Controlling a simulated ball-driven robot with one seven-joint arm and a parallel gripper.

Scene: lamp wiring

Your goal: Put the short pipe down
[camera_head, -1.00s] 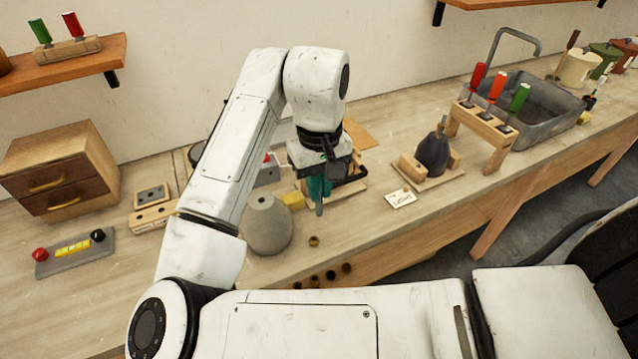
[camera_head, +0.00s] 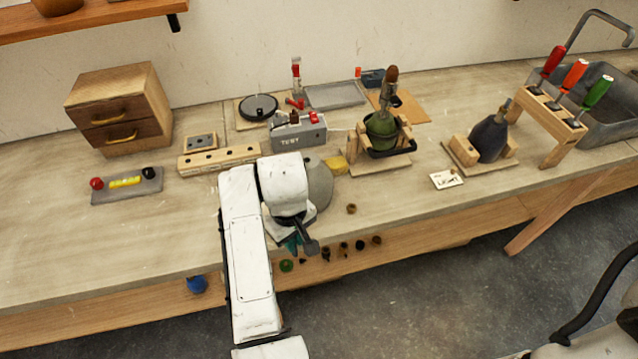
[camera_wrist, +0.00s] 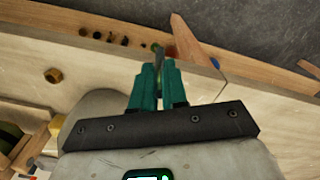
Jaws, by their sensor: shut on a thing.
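My gripper (camera_head: 291,244) is low at the front edge of the workbench, mostly hidden behind my own wrist in the head view. In the wrist view its teal fingers (camera_wrist: 158,88) are close together on a thin grey piece, the short pipe (camera_wrist: 159,59). Only a small part of the pipe shows between the fingertips, and the head view hides it. The fingertips point toward the bench's front edge.
A grey conical base (camera_head: 320,183) stands right behind my wrist. A small brass ring (camera_head: 351,208) lies near the front edge. A green lamp body (camera_head: 382,131) sits in a wooden cradle. Small parts (camera_head: 343,247) line a lower ledge. The bench's left front is clear.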

